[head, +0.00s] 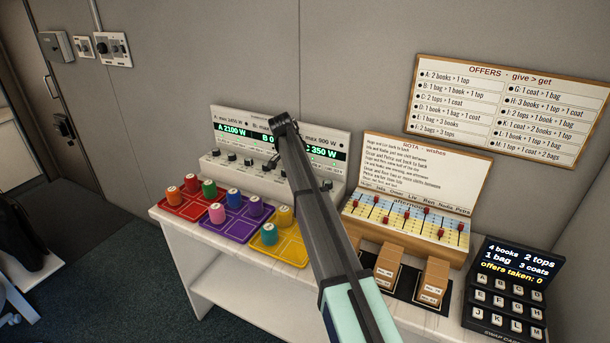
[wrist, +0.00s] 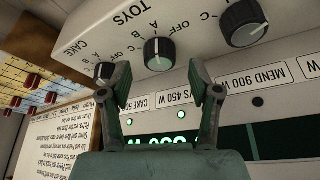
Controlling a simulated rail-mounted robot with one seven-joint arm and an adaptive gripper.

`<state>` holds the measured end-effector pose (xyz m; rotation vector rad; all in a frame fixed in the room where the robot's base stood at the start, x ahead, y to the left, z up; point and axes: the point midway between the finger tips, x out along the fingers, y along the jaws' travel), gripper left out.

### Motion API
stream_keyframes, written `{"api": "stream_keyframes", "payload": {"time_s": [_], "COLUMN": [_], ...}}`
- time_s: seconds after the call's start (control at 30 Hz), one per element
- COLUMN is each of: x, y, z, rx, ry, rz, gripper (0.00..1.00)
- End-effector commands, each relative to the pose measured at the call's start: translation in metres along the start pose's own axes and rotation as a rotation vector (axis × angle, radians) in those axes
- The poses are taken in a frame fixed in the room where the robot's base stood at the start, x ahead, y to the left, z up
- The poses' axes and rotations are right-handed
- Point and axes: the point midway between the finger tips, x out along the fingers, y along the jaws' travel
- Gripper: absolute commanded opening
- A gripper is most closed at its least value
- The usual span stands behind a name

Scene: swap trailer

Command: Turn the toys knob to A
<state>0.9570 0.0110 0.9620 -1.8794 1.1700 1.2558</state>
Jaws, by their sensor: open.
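In the wrist view the toys knob (wrist: 159,53) is a dark round knob with a pale pointer line, beside the printed word TOYS. My gripper (wrist: 160,78) is open, with one fingertip to each side just below the knob in the picture; contact is not clear. In the head view my gripper (head: 284,126) is in front of the control panel (head: 228,118) and hides part of it. The panel display reads A 2100 W and C 350 W.
Neighbouring knobs (wrist: 244,22) and (wrist: 104,72) flank the toys knob. Coloured trays (head: 187,205) with pegs stand in front of the panel. A wishes board (head: 425,165) with sliders and a black keypad (head: 505,290) stand to the right.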

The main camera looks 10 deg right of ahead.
Motion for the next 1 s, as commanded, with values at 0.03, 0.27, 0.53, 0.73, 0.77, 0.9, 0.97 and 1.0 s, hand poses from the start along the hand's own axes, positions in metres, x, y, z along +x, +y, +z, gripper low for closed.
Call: {"api": "stream_keyframes", "payload": {"time_s": [0.03,0.27,0.53,0.73,0.77,0.9,0.97,1.0], "x": [-0.010,-0.055,-0.090,-0.096,-0.097,-0.096,-0.096,-0.096], "y": [0.000,0.000,0.000,0.001,0.001,0.001,0.001,0.002], "z": [0.000,0.000,0.000,0.000,0.000,0.000,0.001,0.001], "rx": [0.000,0.000,0.000,0.000,0.000,0.000,0.000,-0.002], "ry": [0.000,0.001,0.000,-0.001,-0.001,-0.001,-0.001,-0.001], "rz": [-0.001,-0.001,0.001,0.002,0.002,0.002,0.002,0.001], "gripper": [0.63,0.63,0.63,0.63,0.63,0.63,0.63,0.63]}}
